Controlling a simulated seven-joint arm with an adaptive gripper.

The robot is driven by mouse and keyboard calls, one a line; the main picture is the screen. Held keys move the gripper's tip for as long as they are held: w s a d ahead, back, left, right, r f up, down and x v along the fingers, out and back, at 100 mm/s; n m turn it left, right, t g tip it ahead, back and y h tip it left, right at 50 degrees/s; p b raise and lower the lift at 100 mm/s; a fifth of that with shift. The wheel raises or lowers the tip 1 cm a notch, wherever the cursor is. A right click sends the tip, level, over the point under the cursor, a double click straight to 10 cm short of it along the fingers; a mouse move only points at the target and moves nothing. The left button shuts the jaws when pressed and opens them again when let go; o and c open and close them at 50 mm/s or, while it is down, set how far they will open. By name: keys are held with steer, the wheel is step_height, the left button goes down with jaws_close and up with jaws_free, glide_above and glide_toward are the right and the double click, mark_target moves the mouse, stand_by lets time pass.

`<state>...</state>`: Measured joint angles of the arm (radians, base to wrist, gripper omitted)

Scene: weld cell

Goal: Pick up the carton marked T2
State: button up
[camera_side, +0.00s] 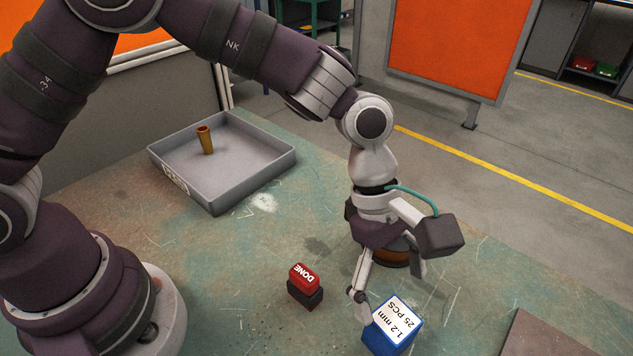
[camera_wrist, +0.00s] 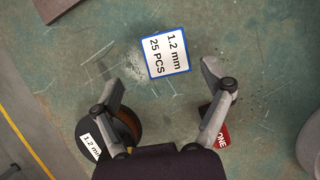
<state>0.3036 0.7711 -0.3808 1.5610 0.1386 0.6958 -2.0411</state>
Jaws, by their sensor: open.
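A blue-edged carton (camera_side: 380,337) with a white top label reading "1.2 mm 25 PCS" stands on the worktable at the lower right. It also shows in the wrist view (camera_wrist: 167,55), at the top centre. I see no T2 mark on the faces in view. My gripper (camera_side: 389,283) points down with its fingers spread wide and nothing between them. In the side view one finger overlaps the carton's edge; I cannot tell whether they touch. In the wrist view (camera_wrist: 160,76) the carton lies between and just ahead of the fingertips.
A spool (camera_wrist: 122,128) labelled "1.2 m…" stands beside one finger. A red DONE block (camera_side: 304,275) on a dark base stands left of the carton. A grey tray (camera_side: 222,190) holds a brass tube (camera_side: 206,139). A brown plate (camera_side: 548,335) lies at right.

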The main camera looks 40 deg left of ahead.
mark_target(400, 355)
steer(key=x, duration=0.7)
steer(key=shift+s, duration=0.4)
steer(key=shift+r, duration=0.1)
steer(key=shift+c, duration=0.2)
steer(key=c, duration=1.2)
